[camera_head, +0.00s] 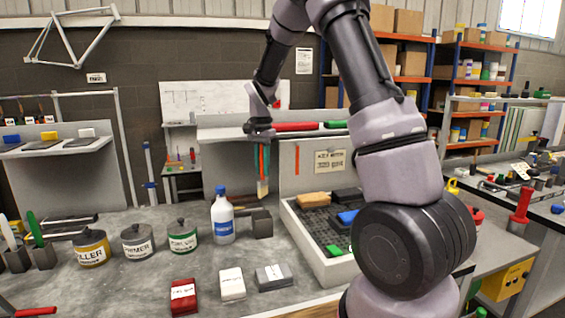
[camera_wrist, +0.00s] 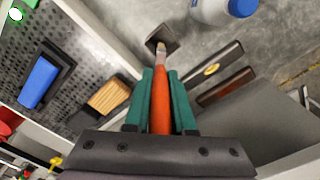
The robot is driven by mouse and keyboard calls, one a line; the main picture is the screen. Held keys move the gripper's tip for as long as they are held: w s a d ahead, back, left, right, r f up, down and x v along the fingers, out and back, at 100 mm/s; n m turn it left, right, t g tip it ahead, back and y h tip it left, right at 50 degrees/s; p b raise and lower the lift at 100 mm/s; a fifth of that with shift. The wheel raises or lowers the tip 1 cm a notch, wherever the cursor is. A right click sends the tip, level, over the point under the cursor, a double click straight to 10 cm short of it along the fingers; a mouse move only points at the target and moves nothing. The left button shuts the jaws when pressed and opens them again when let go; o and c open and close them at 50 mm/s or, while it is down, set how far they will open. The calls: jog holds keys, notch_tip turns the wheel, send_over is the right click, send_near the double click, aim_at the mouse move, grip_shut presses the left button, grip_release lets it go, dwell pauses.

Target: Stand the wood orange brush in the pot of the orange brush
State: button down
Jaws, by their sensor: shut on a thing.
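My gripper (camera_head: 263,165) has green fingers and is shut on the orange handle of the wood orange brush (camera_head: 262,188). The brush hangs nearly upright, its pale tip down, above the bench. In the wrist view the orange handle (camera_wrist: 160,100) runs between the two fingers. A dark square pot (camera_head: 262,224) stands on the bench below the brush, right of a white bottle; it also shows in the wrist view (camera_wrist: 162,37), just beyond the tip. The tip looks apart from the pot, and the pot's inside is hard to make out.
The white bottle with blue cap (camera_head: 222,216) stands close left of the pot. A white-rimmed tray (camera_head: 303,240) with blocks is on the right. Several tins (camera_head: 138,240) stand left. Red, white and grey boxes (camera_head: 232,284) lie in front.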

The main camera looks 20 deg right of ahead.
aim_at(262, 196)
jog(key=shift+w+a+f, duration=0.1)
jog(key=shift+a+f, duration=0.15)
jog(key=shift+a, duration=0.05)
jog(key=shift+f, duration=5.05)
jog(key=shift+f, duration=1)
jog(key=c, duration=0.7)
grip_release()
notch_tip(262, 196, up, 11)
jog(key=shift+f, duration=0.1)
